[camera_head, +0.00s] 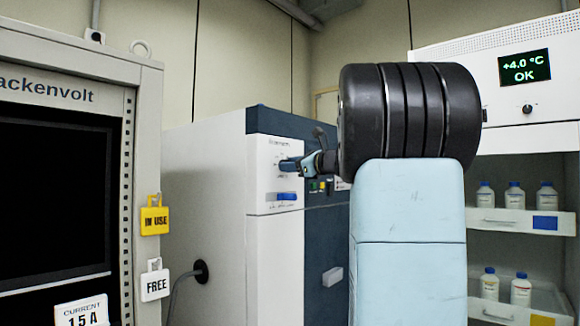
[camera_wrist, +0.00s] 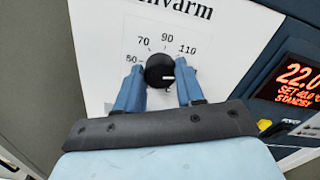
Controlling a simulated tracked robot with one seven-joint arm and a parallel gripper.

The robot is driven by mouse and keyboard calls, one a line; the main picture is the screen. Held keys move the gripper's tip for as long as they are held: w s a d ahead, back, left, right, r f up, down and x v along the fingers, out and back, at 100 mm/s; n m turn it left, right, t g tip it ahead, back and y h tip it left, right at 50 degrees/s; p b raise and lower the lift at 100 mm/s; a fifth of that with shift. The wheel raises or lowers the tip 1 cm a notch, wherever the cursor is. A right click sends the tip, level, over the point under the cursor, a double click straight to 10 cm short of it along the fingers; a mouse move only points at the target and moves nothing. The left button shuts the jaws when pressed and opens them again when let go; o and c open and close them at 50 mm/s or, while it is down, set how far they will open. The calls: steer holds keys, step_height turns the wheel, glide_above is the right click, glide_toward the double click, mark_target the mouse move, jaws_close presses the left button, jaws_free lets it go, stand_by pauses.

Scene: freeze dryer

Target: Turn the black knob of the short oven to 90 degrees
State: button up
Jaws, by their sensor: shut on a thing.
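The black knob (camera_wrist: 158,66) sits on the white dial panel of the oven in the wrist view. The dial reads 50, 70, 90 and 110, with 90 above the knob. The knob's white mark points to the right in this view, below the 110 label and away from 90. My gripper (camera_wrist: 160,80) has its blue fingers on either side of the knob and is shut on it. In the head view the short oven (camera_head: 269,216) stands in the middle. My gripper (camera_head: 288,164) reaches its upper front panel there and hides the knob.
A red display (camera_wrist: 298,84) reading 22.0 lies right of the dial. A blue handle (camera_head: 287,196) sits below my gripper. A cabinet with a dark front (camera_head: 55,190) stands at left, and a fridge with bottles (camera_head: 525,135) at right. My arm covers much of the middle right.

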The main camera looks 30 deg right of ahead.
steer(key=n, duration=0.4)
steer(key=shift+a+f+n, duration=0.15)
steer(key=shift+n, duration=0.15)
steer(key=n, duration=0.3)
steer(key=shift+f+n, duration=0.1)
steer(key=shift+n, duration=0.2)
steer(key=n, duration=0.4)
steer(key=shift+f, duration=0.1)
steer(key=shift+f+n, duration=0.1)
steer(key=shift+n, duration=1.4)
steer(key=o, duration=1)
steer(key=shift+o, duration=0.2)
steer(key=shift+r, duration=0.2)
steer(key=shift+s, duration=0.1)
